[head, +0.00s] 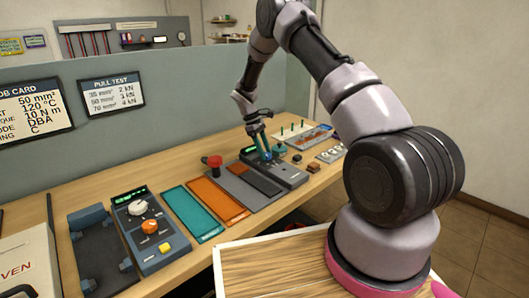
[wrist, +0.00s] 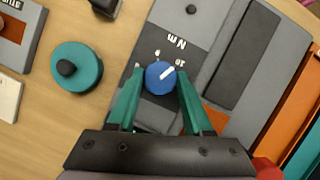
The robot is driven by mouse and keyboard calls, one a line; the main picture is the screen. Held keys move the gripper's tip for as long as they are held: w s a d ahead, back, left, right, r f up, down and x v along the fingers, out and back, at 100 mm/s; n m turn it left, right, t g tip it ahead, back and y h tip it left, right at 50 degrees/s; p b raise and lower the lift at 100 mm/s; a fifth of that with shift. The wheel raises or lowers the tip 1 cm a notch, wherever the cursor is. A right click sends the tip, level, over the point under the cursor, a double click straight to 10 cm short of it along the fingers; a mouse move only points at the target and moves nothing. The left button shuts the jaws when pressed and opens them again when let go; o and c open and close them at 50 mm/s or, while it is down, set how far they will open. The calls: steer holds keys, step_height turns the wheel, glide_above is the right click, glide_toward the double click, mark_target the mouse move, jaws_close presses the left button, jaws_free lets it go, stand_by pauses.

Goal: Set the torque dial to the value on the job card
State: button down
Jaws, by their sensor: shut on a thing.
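The torque dial is a blue knob (wrist: 160,77) with a white pointer line, on a grey unit (head: 290,172) marked "N m". In the wrist view the pointer slants up and right, roughly toward a mark that seems to read 10, upside down. Another mark sits above the knob, too small to read surely. My gripper (wrist: 160,88) has its teal fingers on both sides of the knob, shut on it. In the head view the fingers (head: 264,146) reach down to the dial. The job card (head: 32,112), cut off at the left edge, shows "10 N m".
A teal round part (wrist: 77,68) lies beside the unit. A red knob (head: 214,161), orange (head: 217,198) and teal (head: 192,213) mats, and another unit with white and orange knobs (head: 150,232) stand left along the bench. A pull test card (head: 112,93) hangs on the partition.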

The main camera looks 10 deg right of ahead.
steer(key=shift+m, duration=0.6)
steer(key=shift+c, duration=1.5)
jaws_free()
steer(key=shift+g, duration=0.3)
steer(key=v, duration=1)
steer(key=shift+r, duration=0.45)
steer(key=shift+w, duration=0.1)
